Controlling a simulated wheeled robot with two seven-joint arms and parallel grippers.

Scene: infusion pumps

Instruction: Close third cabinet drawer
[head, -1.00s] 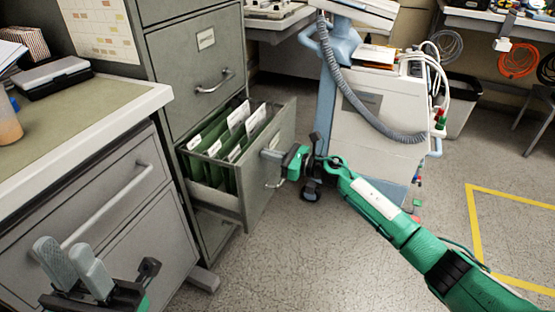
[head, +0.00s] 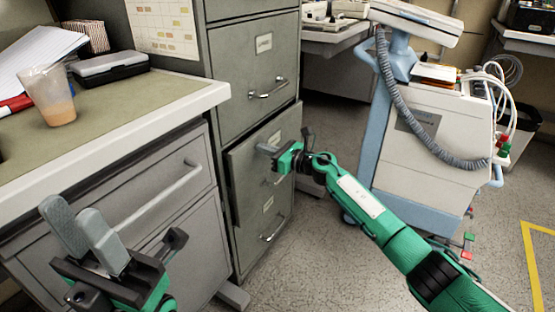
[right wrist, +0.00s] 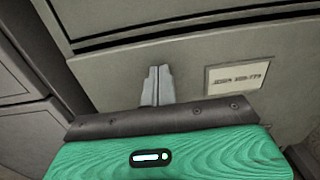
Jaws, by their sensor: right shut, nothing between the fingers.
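The grey filing cabinet (head: 250,28) stands left of centre in the head view. A dark gap shows above the drawer front (right wrist: 210,75) in the right wrist view. My right gripper (head: 266,149) is at this drawer front, its fingers together and empty; they also show against the front in the right wrist view (right wrist: 157,84). It partly hides the drawer's handle. My left gripper (head: 82,226) is at the lower left, in front of the desk, with its fingers apart and empty.
A desk (head: 170,110) with a cup (head: 48,98) and a black case (head: 108,68) stands on the left. A wheeled medical cart (head: 425,150) with a hose stands right of the cabinet. The floor (head: 320,255) before the cabinet is clear.

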